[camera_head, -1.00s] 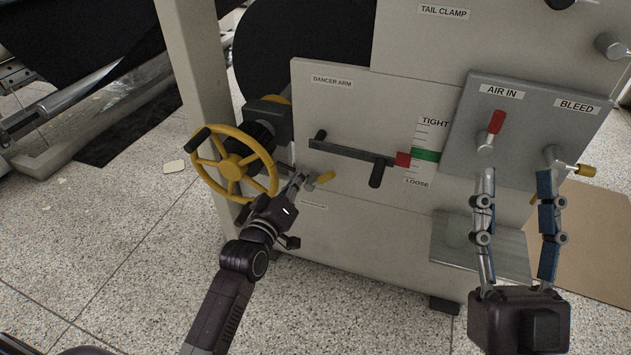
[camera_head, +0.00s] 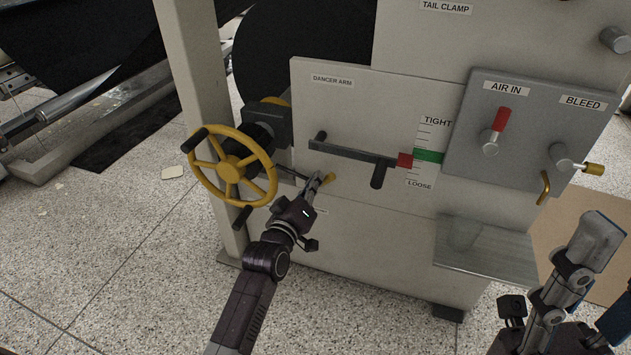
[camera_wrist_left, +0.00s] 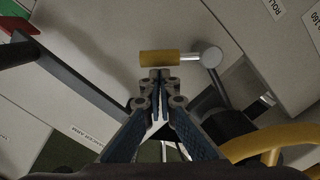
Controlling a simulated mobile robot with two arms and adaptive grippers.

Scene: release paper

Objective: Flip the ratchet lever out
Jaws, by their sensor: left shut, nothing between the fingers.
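The ratchet lever, a short metal rod with a yellow grip (camera_head: 330,178), sits low on the panel to the right of the yellow handwheel. In the left wrist view its yellow grip (camera_wrist_left: 158,58) lies crosswise just beyond my fingertips, and its rod runs right to a round metal hub (camera_wrist_left: 212,56). My left gripper (camera_head: 321,181) is shut and empty, its tips at the grip; it also shows in the wrist view (camera_wrist_left: 160,76). I cannot tell whether they touch. In the head view the gripper hides the hub. My right gripper (camera_head: 612,262) appears open at the lower right, partly cut off.
The yellow handwheel (camera_head: 232,168) stands close left of my left gripper. The dark dancer arm (camera_head: 350,153) juts out above and right of it. The AIR IN and BLEED valve panel (camera_head: 530,140) is at right, above a metal shelf (camera_head: 485,250). Floor in front is clear.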

